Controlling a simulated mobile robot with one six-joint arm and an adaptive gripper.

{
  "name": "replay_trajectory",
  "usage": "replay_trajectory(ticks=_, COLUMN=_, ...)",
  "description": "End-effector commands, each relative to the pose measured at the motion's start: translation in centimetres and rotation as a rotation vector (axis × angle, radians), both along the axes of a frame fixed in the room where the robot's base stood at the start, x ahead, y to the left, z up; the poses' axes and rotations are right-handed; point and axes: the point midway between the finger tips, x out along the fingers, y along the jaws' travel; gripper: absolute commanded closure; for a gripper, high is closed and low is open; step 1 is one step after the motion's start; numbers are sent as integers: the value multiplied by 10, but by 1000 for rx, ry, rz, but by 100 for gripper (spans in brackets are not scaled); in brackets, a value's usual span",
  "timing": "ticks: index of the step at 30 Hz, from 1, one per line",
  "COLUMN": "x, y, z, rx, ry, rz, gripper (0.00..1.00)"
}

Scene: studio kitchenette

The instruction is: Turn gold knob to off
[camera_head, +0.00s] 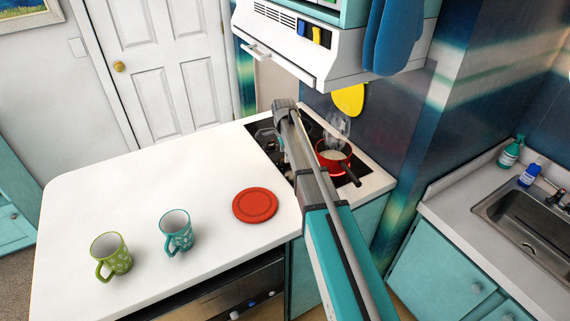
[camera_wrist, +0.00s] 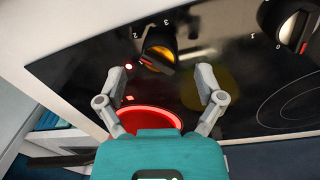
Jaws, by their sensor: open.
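In the wrist view, a dark knob with gold on its face (camera_wrist: 160,52) stands on the black cooktop (camera_wrist: 235,60), with the marks 2 and 3 beside it. My gripper (camera_wrist: 161,74) is open, its fingers apart on either side of and just short of this knob, with nothing between them. I cannot tell whether they touch it. A second knob, black and silver with a red mark (camera_wrist: 292,25), is at the upper right near 0 and 1. In the head view, my arm hides much of the cooktop (camera_head: 262,138), and the gold knob cannot be made out.
A red pot (camera_head: 333,160) steams on the cooktop, its handle toward the front right. A small red light (camera_wrist: 128,66) and a bright red round shape show in the wrist view. A red plate (camera_head: 255,205), teal mug (camera_head: 176,232) and green mug (camera_head: 111,256) stand on the white counter.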

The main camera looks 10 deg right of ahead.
Motion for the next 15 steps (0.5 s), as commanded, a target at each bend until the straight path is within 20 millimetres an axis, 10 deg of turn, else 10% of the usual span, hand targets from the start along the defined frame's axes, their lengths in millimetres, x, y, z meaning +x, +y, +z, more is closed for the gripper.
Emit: replay_trajectory(ticks=15, x=-2, y=0, z=-24, rx=0, ry=0, rz=0, gripper=13)
